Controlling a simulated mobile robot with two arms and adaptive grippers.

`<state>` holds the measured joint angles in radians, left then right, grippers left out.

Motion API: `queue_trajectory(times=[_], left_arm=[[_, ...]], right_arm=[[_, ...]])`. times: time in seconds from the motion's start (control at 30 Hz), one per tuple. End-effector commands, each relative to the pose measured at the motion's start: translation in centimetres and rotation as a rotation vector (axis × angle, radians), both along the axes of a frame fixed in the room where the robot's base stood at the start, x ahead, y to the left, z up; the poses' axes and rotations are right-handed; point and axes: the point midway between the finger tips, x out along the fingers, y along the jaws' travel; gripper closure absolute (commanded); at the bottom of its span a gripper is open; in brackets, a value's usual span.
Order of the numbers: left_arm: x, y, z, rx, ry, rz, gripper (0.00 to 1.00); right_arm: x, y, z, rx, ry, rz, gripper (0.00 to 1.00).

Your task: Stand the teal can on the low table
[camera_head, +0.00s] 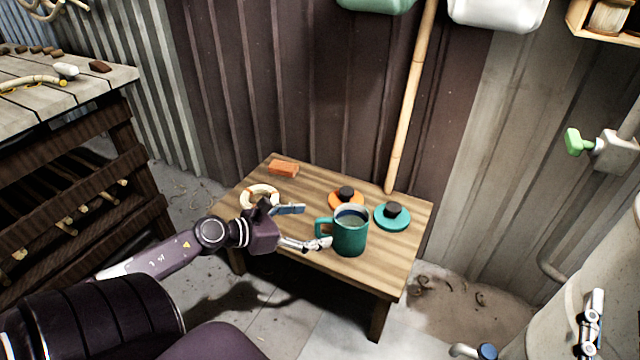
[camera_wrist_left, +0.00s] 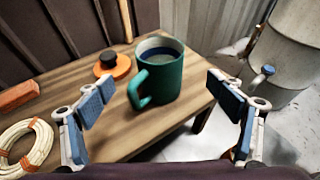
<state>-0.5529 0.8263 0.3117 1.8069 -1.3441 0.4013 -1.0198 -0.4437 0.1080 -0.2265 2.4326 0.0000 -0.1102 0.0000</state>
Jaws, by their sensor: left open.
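The teal can (camera_head: 350,236) is a mug-shaped vessel with a side handle and a dark blue inside. It stands upright on the low wooden table (camera_head: 300,258), near the front edge. My left gripper (camera_head: 312,226) is open at the can's left, on the handle side. In the left wrist view the can (camera_wrist_left: 165,80) appears between the two spread fingers, a little beyond them, with its handle toward the left finger. I see no grip on it.
On the table lie an orange block (camera_head: 284,168), a cream coil (camera_head: 259,194), an orange lid (camera_head: 340,201) and a teal lid (camera_head: 392,217) with dark knobs. A bamboo pole (camera_head: 408,100) leans behind. A workbench (camera_head: 70,110) stands left, a pale barrel (camera_wrist_left: 285,50) right.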

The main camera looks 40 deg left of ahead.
Motion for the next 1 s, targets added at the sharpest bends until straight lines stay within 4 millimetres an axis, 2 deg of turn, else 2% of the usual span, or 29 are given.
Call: queue_trajectory(times=[0.2,0.27,0.33,0.37,0.47,0.5,0.6,0.7,0.83,0.9,1.0], left_arm=[[-0.2,-0.5,0.2,-0.031,-0.003,0.004,0.14],[-0.2,-1.9,0.4,-0.111,-0.006,0.019,0.14],[-0.2,-4.8,1.3,-0.290,-0.012,0.052,0.14],[-0.2,-6.3,1.9,-0.396,-0.012,0.070,0.14],[-0.3,-12.2,4.9,-0.855,0.006,0.144,0.14],[-0.3,-14.4,6.5,-1.065,0.027,0.170,0.14],[-0.7,-19.2,10.5,-1.590,0.118,0.221,0.14],[-1.2,-23.0,14.4,-2.089,0.269,0.240,0.14],[-2.0,-26.8,18.9,-2.601,0.521,0.220,0.14],[-2.4,-28.2,20.6,-2.787,0.655,0.201,0.14],[-2.9,-29.5,22.4,-2.949,0.799,0.176,0.14]], right_arm=[[0.1,0.0,-0.2,-0.003,0.009,-0.001,0.60],[0.1,0.0,-0.2,-0.003,0.009,-0.001,0.60],[0.1,0.0,-0.2,-0.003,0.009,-0.001,0.60],[0.0,0.0,-0.2,-0.003,0.008,-0.001,0.60],[0.0,0.0,-0.2,-0.003,0.008,-0.001,0.60],[0.0,0.0,-0.2,-0.003,0.008,-0.001,0.60],[0.0,0.0,-0.1,-0.002,0.007,-0.001,0.60],[0.0,-0.1,-0.1,-0.002,0.007,-0.002,0.60],[0.0,-0.1,-0.1,-0.001,0.007,-0.002,0.60],[0.0,-0.1,-0.1,-0.001,0.007,-0.002,0.60],[0.0,-0.1,-0.1,-0.001,0.007,-0.002,0.60]])
